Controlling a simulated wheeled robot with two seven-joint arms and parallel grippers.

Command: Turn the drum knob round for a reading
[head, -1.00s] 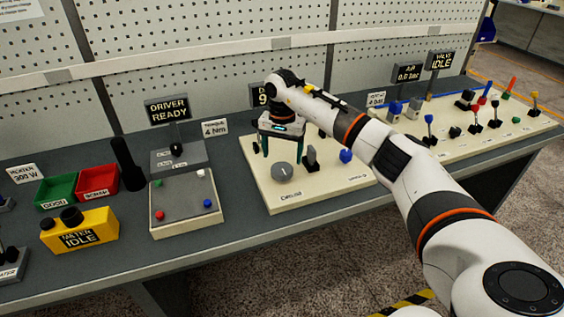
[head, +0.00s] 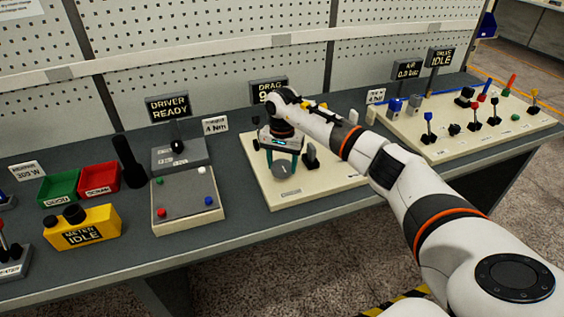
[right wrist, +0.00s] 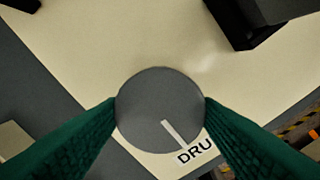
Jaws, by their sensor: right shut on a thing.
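The drum knob (head: 281,169) is a grey round dial on a cream panel (head: 262,187). In the right wrist view the knob (right wrist: 160,110) carries a pale pointer line that runs toward the lower right, near a label reading "DRU". My right gripper (head: 282,162) is over the knob from above. Its two green fingers press against the knob's left and right sides in the wrist view, so it is shut on the knob. A drag display (head: 268,88) stands behind, partly hidden by my right arm. My left gripper is not in view.
A black upright part (head: 312,156) stands on the panel just right of the knob. To the left are a grey tray with coloured pegs (head: 188,184), a yellow meter (head: 80,229), and red (head: 98,178) and green (head: 58,187) bins.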

